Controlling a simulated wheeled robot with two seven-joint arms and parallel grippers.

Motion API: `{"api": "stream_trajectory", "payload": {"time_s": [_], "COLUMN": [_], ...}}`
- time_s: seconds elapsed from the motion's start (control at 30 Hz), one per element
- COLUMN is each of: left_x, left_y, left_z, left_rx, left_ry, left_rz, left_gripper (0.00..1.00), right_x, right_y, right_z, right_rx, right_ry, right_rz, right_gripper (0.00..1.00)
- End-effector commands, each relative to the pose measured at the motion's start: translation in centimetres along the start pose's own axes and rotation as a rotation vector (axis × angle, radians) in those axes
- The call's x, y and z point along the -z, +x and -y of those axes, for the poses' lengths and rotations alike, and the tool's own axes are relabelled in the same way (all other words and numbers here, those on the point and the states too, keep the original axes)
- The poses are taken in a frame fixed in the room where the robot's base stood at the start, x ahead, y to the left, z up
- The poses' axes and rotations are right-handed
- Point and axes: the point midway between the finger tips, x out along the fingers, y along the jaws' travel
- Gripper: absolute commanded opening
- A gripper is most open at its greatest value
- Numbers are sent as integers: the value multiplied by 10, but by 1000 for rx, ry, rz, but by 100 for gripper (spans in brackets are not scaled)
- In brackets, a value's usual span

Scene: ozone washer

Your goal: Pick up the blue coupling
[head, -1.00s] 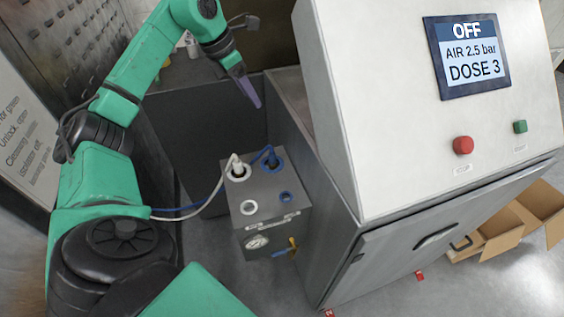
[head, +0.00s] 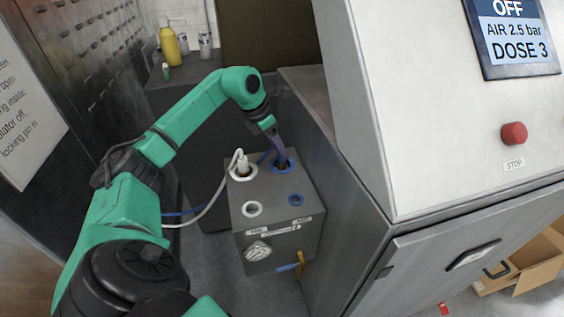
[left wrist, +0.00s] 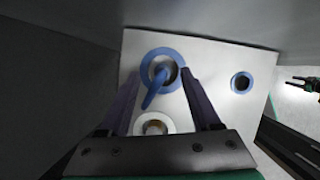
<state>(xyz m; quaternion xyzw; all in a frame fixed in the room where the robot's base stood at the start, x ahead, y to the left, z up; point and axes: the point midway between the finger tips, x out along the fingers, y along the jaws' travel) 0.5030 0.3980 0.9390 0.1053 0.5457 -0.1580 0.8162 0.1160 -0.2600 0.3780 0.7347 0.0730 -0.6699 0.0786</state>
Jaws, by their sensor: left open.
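The blue coupling (left wrist: 160,78) sits in the blue-ringed port (left wrist: 176,59) on top of a grey box, with its blue hose attached. My left gripper (head: 281,157) is over that port, pointing down, and largely hides the coupling in the head view. In the left wrist view the open left gripper (left wrist: 162,76) has one finger on each side of the coupling, apart from it. What looks like my right gripper (left wrist: 300,83) shows small and dark at the right edge of the left wrist view; its jaw state is unclear.
The grey box (head: 272,205) also carries a white coupling (head: 242,164), an empty white-ringed port (head: 252,209) and an empty blue-ringed port (head: 296,199). The washer cabinet (head: 400,130) stands close on the right. A yellow bottle (head: 170,46) stands behind.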

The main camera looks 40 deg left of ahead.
Motion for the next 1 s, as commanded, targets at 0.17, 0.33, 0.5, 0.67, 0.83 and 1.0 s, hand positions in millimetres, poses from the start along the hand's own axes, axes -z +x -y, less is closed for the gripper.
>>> {"api": "stream_trajectory", "payload": {"time_s": [0.17,0.33,0.5,0.67,0.83,1.0], "left_x": [4,4,5,5,4,3], "left_y": [32,47,47,47,46,44], "left_z": [4,3,3,3,3,2], "left_rx": [5,1,0,0,0,0], "left_ry": [-1,-1,-1,0,0,0], "left_rz": [-3,-1,-1,-1,0,1], "left_gripper": [64,64,49,0,0,0], "right_x": [0,0,0,0,-1,-1], "right_y": [-10,-11,-10,-10,-10,-10], "right_z": [0,0,0,0,0,0], "right_rx": [0,0,0,0,1,1], "right_ry": [0,0,-1,-1,-1,-1], "right_rz": [1,2,2,3,3,3], "right_gripper": [50,50,50,50,50,50]}}
